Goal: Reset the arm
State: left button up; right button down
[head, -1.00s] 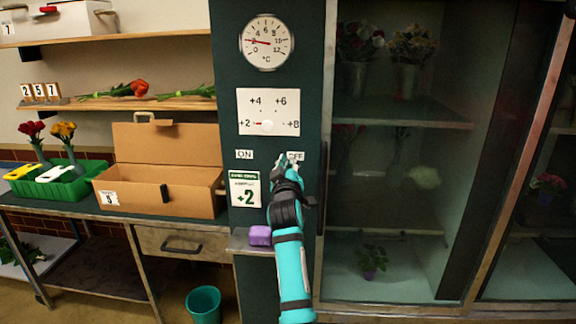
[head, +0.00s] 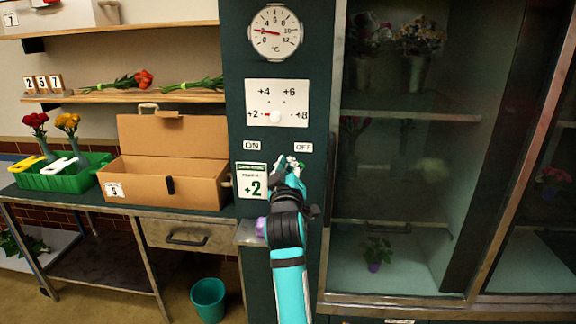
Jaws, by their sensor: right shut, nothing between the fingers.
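My right arm comes up from the bottom, and its gripper (head: 289,163) is shut and empty. It is in front of the dark green panel, just below and between the ON label (head: 253,145) and the OFF label (head: 303,147). I cannot tell whether the fingertips touch the panel. Above it is a white dial plate (head: 277,103) with a knob (head: 275,117) pointing toward +2. A round thermometer (head: 275,32) is at the top. A green-edged +2 card (head: 252,181) is left of the gripper. My left gripper is not in view.
A purple block (head: 261,227) on a small ledge is partly hidden behind my right arm. The glass cooler (head: 410,180) stands right of the panel. An open cardboard box (head: 165,183) and a green tray (head: 58,181) stand on the left bench. A teal bin (head: 207,299) is on the floor.

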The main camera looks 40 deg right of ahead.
jog(key=shift+w, duration=0.1)
